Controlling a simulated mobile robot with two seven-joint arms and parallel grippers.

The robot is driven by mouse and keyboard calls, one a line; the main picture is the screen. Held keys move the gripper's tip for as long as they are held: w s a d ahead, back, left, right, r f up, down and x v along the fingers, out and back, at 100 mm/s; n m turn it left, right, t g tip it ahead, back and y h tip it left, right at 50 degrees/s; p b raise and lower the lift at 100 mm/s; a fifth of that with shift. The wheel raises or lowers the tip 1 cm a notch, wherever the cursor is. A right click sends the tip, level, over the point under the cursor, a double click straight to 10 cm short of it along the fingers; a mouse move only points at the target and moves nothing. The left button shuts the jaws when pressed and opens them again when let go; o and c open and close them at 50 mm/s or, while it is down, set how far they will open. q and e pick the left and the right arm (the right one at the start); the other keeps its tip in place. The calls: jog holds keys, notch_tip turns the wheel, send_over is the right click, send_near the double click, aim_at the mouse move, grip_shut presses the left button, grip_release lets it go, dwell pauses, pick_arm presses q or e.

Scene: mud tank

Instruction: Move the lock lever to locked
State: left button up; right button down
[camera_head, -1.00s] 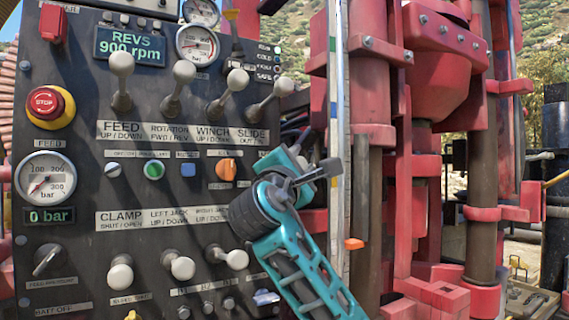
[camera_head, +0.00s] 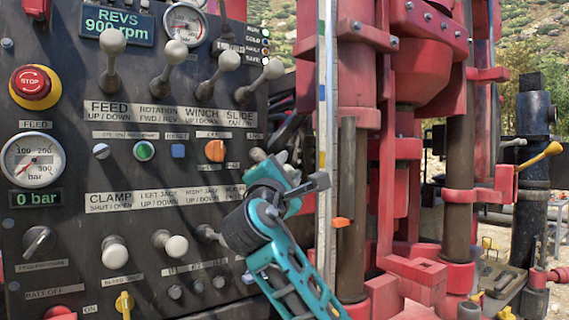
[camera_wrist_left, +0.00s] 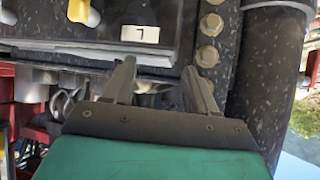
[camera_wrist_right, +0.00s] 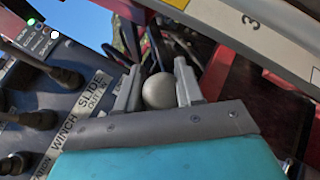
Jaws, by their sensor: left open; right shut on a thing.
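My right gripper (camera_head: 291,181) is beside the panel's right edge, below the SLIDE lever. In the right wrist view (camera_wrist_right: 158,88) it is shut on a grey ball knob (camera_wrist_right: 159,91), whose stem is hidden. No label reading lock is legible, so I cannot tell whether this knob is the lock lever's. A yellow-handled lever (camera_head: 541,156) on a black post stands at the far right, apart from the gripper. My left gripper (camera_wrist_left: 158,85) is open in its wrist view, near a panel with a yellow handle (camera_wrist_left: 84,12); it is outside the head view.
The control panel (camera_head: 60,85) fills the left side, with several ball-topped levers, gauges and a red STOP button (camera_head: 34,82). The red mast (camera_head: 420,60) and a pale vertical rail (camera_head: 327,120) stand close right of the right gripper. Open ground shows at far right.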

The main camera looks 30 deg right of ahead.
jog(key=shift+d+f, duration=0.15)
jog(key=shift+f, duration=0.35)
jog(key=c, duration=1.1)
grip_release()
jog(key=o, duration=0.3)
jog(key=shift+s+d+r, duration=0.15)
jog(key=shift+s+a, duration=0.1)
jog(key=shift+a, duration=0.2)
jog(key=shift+b+v, duration=0.85)
jog(key=shift+v, duration=5.35)
